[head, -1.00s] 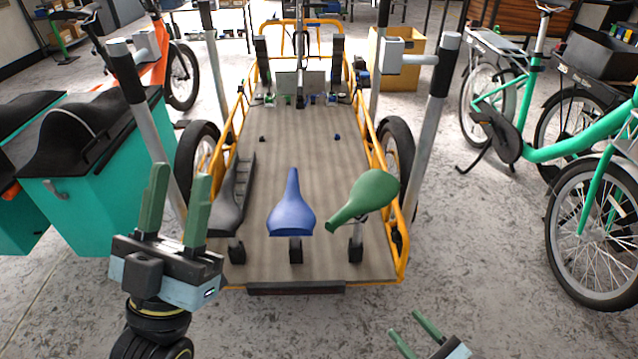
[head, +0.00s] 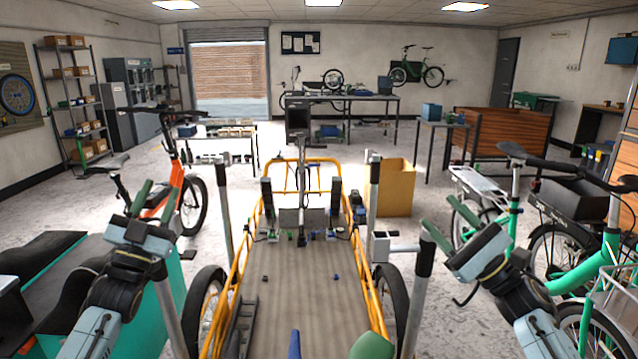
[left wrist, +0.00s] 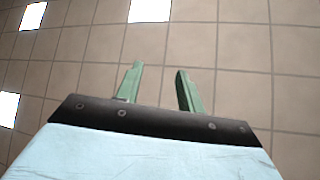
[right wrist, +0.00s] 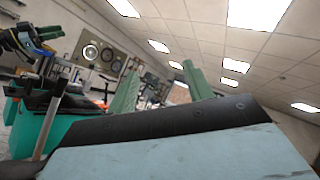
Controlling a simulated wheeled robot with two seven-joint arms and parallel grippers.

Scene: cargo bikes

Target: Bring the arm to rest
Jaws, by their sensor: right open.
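My left gripper (head: 155,199) is raised at the left of the head view, its green fingers apart with nothing between them. In the left wrist view the same fingers (left wrist: 158,88) stand apart against the tiled ceiling. My right gripper (head: 446,222) is raised at the right of the head view, in front of the green bike. In the right wrist view its two fingers (right wrist: 160,85) are apart and empty, with the ceiling and the room behind them. Both grippers are clear of the cargo bed.
A yellow-framed cargo bike bed (head: 305,285) lies in the middle, with grey posts beside it. Teal boxes (head: 160,310) stand left, a green bike (head: 590,270) right.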

